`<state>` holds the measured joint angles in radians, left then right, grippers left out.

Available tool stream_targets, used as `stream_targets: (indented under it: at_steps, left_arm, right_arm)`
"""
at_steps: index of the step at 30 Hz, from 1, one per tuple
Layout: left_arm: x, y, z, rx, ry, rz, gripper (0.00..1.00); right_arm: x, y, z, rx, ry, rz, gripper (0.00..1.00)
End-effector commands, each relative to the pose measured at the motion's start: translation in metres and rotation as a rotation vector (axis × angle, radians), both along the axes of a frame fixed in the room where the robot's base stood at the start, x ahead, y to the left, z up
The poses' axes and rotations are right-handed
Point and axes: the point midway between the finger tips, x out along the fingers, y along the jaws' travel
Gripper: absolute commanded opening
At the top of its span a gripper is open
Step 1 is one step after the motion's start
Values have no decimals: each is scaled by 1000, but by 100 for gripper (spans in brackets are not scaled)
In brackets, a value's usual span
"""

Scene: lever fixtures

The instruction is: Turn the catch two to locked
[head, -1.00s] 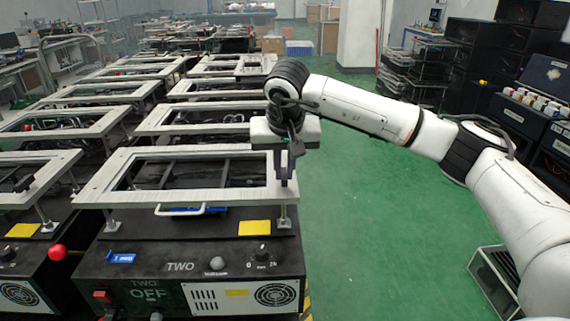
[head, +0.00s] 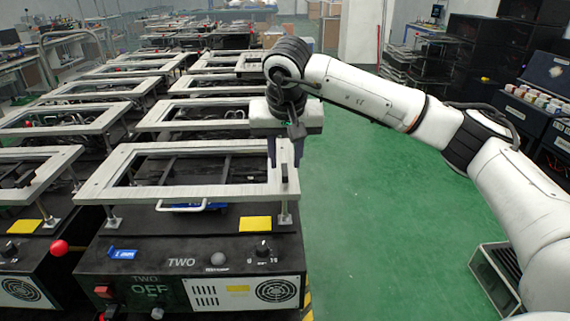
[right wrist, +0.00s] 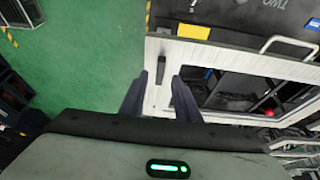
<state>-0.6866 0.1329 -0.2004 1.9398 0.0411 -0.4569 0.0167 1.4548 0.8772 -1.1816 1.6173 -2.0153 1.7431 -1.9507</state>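The catch of unit two (head: 285,172) is a small dark lever on the right bar of the light metal frame (head: 230,190) on the black machine marked TWO. In the right wrist view the catch (right wrist: 161,70) shows just ahead of the fingertips, in line with the gap between them. My right gripper (head: 285,152) is directly above that bar, pointing down. In the right wrist view its two dark fingers (right wrist: 160,78) stand apart with nothing held. I cannot tell how high the fingertips are above the catch. My left gripper is in neither view.
A white handle (head: 182,207) sits at the frame's front edge. A yellow label (head: 255,223) and a black knob (head: 263,249) are on the machine's front. Similar framed machines stand left and behind.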

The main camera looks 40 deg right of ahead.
Motion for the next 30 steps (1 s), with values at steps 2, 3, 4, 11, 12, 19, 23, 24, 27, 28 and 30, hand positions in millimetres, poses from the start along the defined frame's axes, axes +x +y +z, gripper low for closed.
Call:
stream_targets:
  at_steps: [2, 3, 4, 11, 12, 19, 23, 24, 27, 28, 30]
  left_arm:
    - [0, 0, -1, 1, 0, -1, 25]
    - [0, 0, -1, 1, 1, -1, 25]
    - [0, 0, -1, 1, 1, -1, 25]
    - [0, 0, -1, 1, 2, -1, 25]
    - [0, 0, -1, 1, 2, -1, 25]
    - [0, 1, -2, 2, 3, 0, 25]
    - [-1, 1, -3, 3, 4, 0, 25]
    - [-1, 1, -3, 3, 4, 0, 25]
    - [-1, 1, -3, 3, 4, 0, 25]
    - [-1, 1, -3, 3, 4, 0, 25]
    - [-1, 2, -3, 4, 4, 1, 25]
  right_arm:
    - [-5, 4, 18, 0, -6, 2, 30]
    - [-7, 6, 25, 2, -6, 2, 30]
    - [-9, 7, 30, 1, -6, 1, 30]
    - [-20, 14, 60, 0, -3, 1, 30]
    - [-21, 14, 63, 1, -2, 1, 30]
    - [-23, 15, 67, 1, -1, -1, 30]
    - [-23, 15, 67, 1, -1, -1, 30]
    - [-23, 15, 67, 1, -1, -1, 30]
    - [-23, 15, 66, 0, 0, -1, 30]
    - [-23, 15, 66, 0, 0, -1, 30]
    - [-23, 15, 66, 1, 0, 0, 30]
